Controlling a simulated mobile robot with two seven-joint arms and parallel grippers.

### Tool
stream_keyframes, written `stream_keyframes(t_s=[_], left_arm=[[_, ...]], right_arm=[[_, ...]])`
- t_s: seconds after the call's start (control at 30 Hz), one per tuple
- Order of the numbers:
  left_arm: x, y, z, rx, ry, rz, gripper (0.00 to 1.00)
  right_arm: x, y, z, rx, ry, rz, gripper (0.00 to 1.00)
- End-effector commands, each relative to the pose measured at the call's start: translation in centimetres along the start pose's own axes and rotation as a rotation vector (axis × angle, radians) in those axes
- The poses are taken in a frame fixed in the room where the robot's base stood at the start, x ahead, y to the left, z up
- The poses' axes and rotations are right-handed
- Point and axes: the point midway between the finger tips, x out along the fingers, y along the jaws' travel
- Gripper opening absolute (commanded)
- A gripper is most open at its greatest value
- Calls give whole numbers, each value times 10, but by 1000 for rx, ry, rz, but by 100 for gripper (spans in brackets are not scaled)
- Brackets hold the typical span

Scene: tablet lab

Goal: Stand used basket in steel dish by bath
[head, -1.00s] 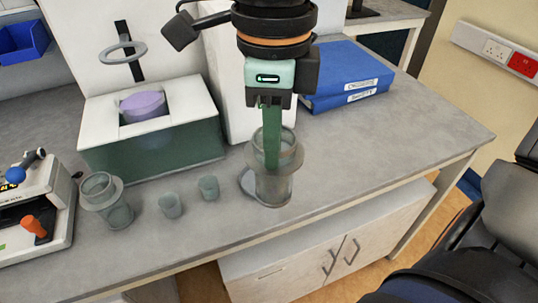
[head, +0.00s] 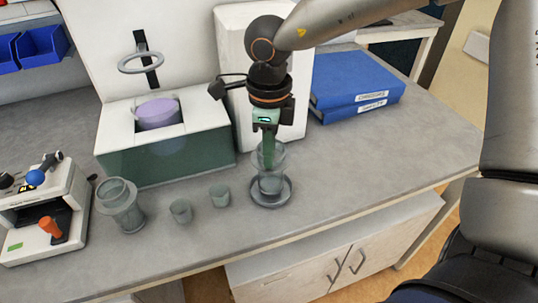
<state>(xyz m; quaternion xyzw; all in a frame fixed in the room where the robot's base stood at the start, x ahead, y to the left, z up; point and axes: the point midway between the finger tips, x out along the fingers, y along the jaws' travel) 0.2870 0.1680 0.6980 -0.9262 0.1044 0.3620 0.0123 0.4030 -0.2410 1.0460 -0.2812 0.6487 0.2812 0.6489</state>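The used basket (head: 271,182), a grey see-through vessel, stands upright over the round steel dish (head: 287,200). Its lower end shows inside the dish's rim; I cannot tell whether it touches the dish's floor. My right gripper (head: 268,163) points down from above, its narrow green fingers close together at the basket's upper wall, apparently shut on it. The fingertips show only through the basket. The bath (head: 190,157), a green box with a white top and a purple round part, is left of the basket. My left gripper is not in view.
Two small cups (head: 181,211) (head: 220,195) stand left of the dish. Blue binders (head: 350,85) lie behind right. Bench (head: 400,150) is clear to the right.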

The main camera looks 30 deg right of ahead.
Motion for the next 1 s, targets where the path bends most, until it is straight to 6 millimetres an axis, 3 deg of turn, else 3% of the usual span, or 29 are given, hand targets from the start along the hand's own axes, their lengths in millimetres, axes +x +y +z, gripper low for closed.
stream_keyframes(t_s=[0.1, 0.47, 0.77, 1.0], left_arm=[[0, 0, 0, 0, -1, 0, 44], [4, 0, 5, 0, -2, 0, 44], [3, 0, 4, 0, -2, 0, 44], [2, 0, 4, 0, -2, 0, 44]], right_arm=[[12, 1, 0, 0, 1, 1, 0], [16, 1, 0, 0, -1, 0, 0], [14, 1, 0, 0, -1, 1, 34], [14, 1, 0, 0, -1, 1, 34]])
